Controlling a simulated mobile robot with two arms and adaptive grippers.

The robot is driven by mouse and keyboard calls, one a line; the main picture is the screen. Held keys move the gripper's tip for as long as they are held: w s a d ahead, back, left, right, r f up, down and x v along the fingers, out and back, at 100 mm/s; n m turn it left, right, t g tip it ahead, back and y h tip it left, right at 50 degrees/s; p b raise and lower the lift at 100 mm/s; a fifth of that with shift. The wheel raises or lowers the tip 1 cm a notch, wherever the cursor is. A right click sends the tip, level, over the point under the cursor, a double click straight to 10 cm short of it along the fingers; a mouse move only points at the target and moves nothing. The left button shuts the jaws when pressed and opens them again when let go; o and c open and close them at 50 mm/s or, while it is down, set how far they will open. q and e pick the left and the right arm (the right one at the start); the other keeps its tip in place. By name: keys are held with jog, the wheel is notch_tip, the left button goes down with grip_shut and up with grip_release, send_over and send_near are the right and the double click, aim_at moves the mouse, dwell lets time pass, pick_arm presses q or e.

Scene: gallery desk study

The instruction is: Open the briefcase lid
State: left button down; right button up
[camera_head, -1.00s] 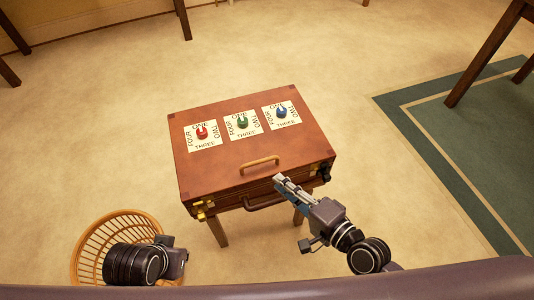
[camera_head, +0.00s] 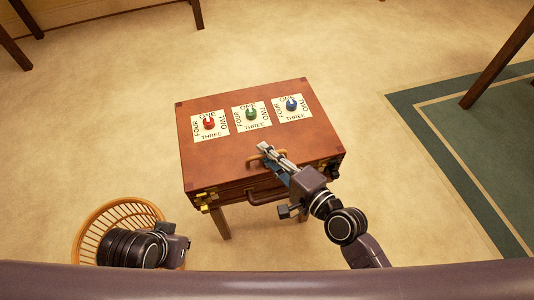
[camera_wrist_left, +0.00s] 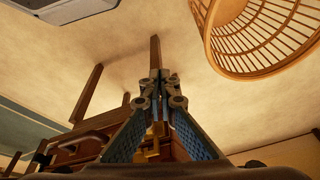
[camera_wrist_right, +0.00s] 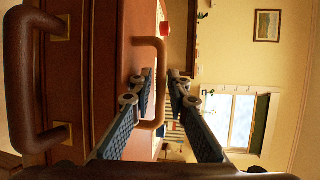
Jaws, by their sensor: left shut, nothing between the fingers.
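The brown briefcase (camera_head: 230,168) stands with its lid shut in the head view. A tan lid handle (camera_head: 253,161) sits near the front edge of the lid. My right gripper (camera_head: 268,152) is at this handle and partly covers it. In the right wrist view its fingers are apart, with the lid handle (camera_wrist_right: 160,112) between them; contact is unclear. The dark carry handle (camera_head: 266,196) is on the case front, with a brass latch (camera_head: 204,197) at the left. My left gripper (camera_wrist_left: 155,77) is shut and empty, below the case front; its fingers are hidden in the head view.
Three cards with red (camera_head: 209,122), green (camera_head: 251,113) and blue (camera_head: 291,104) dials lie on the lid. A wicker basket (camera_head: 88,222) stands at the lower left, by my left arm. A green rug (camera_head: 460,150) is at right.

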grip_shut()
jog(key=shift+r, duration=0.1)
dwell(0.3)
